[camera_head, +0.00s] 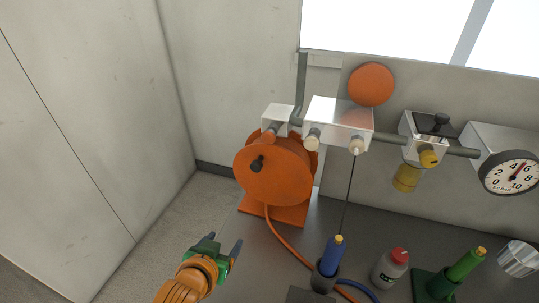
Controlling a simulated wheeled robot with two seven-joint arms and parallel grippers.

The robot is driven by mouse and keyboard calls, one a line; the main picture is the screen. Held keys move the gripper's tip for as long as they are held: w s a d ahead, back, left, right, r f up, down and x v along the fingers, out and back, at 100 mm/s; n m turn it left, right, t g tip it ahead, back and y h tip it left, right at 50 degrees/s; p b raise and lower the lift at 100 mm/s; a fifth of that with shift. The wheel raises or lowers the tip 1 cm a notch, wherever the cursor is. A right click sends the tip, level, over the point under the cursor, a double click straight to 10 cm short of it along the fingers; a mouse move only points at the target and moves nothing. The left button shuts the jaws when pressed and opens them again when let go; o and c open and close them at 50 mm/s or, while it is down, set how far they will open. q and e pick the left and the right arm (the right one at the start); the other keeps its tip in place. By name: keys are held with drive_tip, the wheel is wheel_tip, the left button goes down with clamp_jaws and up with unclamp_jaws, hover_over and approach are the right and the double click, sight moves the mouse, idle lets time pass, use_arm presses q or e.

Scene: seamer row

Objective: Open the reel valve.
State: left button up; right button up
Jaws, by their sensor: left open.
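An orange hose reel (280,175) stands on the bench against the back wall, with a dark knob (257,164) on its front face. A small pale block (281,113) on the pipe sits just above the reel, with an orange-brown round end facing me. I cannot tell for certain which of these fittings is the reel valve, or whether it is open. My left gripper (222,244) is open and empty, low in the view, left of and below the reel and apart from it. My right gripper is not in view.
A pale box (339,118) hangs on the pipe, with a thin line down to a blue-handled tool (331,256). An orange hose (286,243) crosses the bench. A red-capped bottle (390,268), a green cylinder (464,266) and a dial gauge (511,173) are at right. Floor at left is clear.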

use_arm(q)
drive_tip(key=w+d+r+m+t+h, duration=0.15)
drive_tip(key=w+d+r+t, duration=0.25)
drive_tip(key=w+r, duration=0.4)
drive_tip(key=m+t+h, duration=0.2)
drive_tip(key=t+h, duration=0.1)
approach(268, 139)
drive_tip(key=x, duration=0.4)
drive_tip(key=shift+w+r, duration=0.1)
drive_tip(key=p+x, duration=0.1)
drive_tip(key=x, duration=0.5)
drive_tip(key=shift+w+d+p, duration=0.1)
drive_tip(key=shift+w+p, duration=0.2)
drive_tip(key=shift+w, duration=0.1)
clamp_jaws()
